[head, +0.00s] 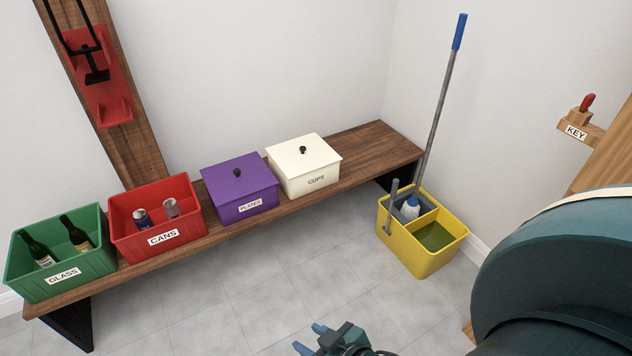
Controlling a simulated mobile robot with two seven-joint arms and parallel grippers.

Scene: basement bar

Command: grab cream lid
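The cream lid (303,151) sits closed on the cream box labelled CUPS (303,184), with a small black knob (303,149) on top. The box stands on the wooden bench. My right gripper (311,338) shows at the bottom edge of the head view, low over the floor and well apart from the lid. Its two blue fingertips are spread, with nothing seen between them. The rest of it is partly cut off by the frame. My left gripper is not in view.
On the bench (375,145), left of the cream box, stand a purple lidded PLATES box (240,190), a red CANS bin (184,239) and a green GLASS bin (85,272). A yellow mop bucket (418,262) with an upright mop stands right. The tiled floor before the bench is clear.

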